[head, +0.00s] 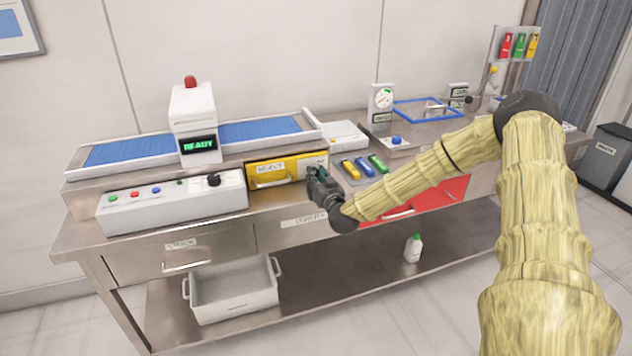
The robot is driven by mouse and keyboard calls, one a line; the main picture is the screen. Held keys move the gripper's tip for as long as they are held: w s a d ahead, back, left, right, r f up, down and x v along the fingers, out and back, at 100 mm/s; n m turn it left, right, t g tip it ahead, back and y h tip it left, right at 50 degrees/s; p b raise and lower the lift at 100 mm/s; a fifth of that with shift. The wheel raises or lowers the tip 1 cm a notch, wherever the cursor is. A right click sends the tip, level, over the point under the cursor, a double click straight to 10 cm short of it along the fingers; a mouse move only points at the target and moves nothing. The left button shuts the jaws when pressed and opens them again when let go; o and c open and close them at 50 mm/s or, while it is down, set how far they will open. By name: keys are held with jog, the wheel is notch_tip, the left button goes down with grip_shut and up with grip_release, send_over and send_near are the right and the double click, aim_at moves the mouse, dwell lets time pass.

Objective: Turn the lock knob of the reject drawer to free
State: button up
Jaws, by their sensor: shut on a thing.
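The reject drawer (272,171) has a yellow front with a label and a handle, and it sits below the right part of the conveyor. It looks closed. My gripper (315,170) is at the right end of the yellow front, where the lock knob would be. The gripper covers that spot, so the knob and its pointer are hidden. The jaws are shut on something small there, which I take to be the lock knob.
A control panel (172,202) with buttons and a dark knob is left of the drawer. Yellow, blue and green items (364,167) lie right of my gripper, above a red panel (440,198). A grey bin (236,290) and a bottle (413,248) stand on the lower shelf.

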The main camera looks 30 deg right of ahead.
jog(key=shift+f+m+b, duration=0.1)
jog(key=shift+m+b, duration=0.25)
jog(key=shift+m, duration=0.25)
jog(key=o, duration=1)
jog(key=shift+o, duration=0.2)
jog(key=v, duration=1.2)
